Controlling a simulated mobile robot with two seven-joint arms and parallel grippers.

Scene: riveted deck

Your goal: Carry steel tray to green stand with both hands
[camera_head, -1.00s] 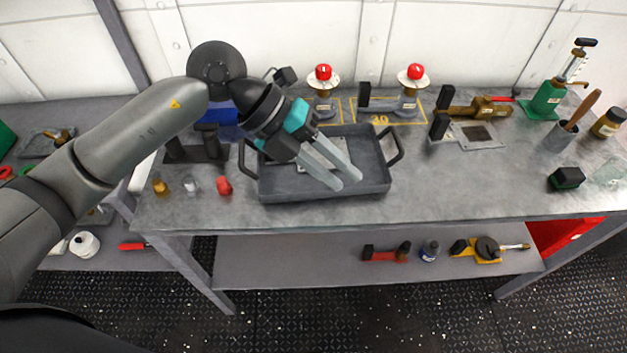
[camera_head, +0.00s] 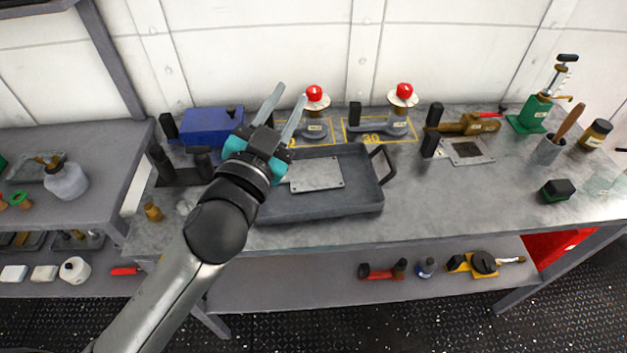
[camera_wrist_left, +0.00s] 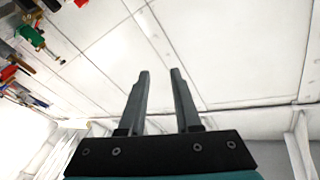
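The steel tray (camera_head: 335,209) is a dark grey rectangular pan with raised walls, lying on the workbench in the head view. A light flat plate (camera_head: 316,175) lies inside it. Its right handle (camera_head: 382,166) is clear; my left arm hides its left handle. My left gripper (camera_head: 290,94) is open and empty, pointing up and toward the back wall over the tray's back left corner. In the left wrist view, its spread fingers (camera_wrist_left: 160,74) face the pale wall. My right gripper is not in view. I cannot make out a green stand for certain.
Two red-topped fixtures (camera_head: 316,97) (camera_head: 403,95) stand behind the tray. A blue box (camera_head: 212,123) is behind left. A brown tool (camera_head: 467,124), a green pump (camera_head: 530,116) and a black-green block (camera_head: 557,190) are to the right. The bench right of the tray is partly bare.

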